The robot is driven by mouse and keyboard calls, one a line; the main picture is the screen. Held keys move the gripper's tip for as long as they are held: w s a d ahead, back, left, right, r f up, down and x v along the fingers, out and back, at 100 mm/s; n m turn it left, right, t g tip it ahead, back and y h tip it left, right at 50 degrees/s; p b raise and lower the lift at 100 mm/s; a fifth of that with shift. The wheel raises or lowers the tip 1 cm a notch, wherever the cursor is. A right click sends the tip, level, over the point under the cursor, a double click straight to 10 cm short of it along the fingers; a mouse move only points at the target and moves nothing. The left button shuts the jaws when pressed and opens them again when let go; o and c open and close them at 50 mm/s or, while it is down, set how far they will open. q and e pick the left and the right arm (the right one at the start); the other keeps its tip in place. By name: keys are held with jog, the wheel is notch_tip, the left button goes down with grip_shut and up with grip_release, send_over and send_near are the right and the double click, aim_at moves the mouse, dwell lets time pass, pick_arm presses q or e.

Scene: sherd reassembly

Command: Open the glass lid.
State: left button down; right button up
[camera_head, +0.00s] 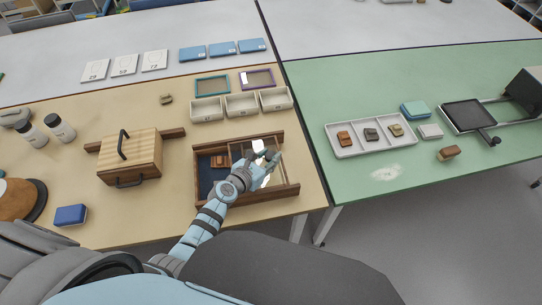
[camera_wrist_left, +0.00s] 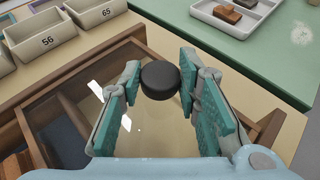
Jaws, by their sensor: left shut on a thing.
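A wooden case (camera_head: 297,190) with a dark blue lining stands on the tan table. Its glass lid (camera_head: 265,182) lies over the right part, and the left part is uncovered, with a brown sherd (camera_head: 219,161) inside. The glass also shows in the left wrist view (camera_wrist_left: 100,108), with bright reflections. My left gripper (camera_head: 264,162) is over the glass. In the left wrist view its teal-padded fingers (camera_wrist_left: 160,90) are on both sides of a round black knob (camera_wrist_left: 160,76) and shut on it. The fingers hide the knob in the head view. My right gripper is not in view.
Pale numbered bins (camera_head: 242,104) stand behind the case. A striped wooden box (camera_head: 130,160) with dark handles is to its left. On the green table, a white tray (camera_head: 350,150) holds sherds. A blue block (camera_head: 70,215) lies at front left.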

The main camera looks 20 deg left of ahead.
pick_arm(q)
jog(key=shift+s+a, duration=0.1)
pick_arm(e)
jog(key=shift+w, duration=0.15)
pick_arm(q)
jog(key=c, duration=1.2)
grip_release()
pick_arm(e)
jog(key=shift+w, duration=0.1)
pick_arm(q)
jog(key=v, duration=1.2)
jog(key=shift+f, duration=0.1)
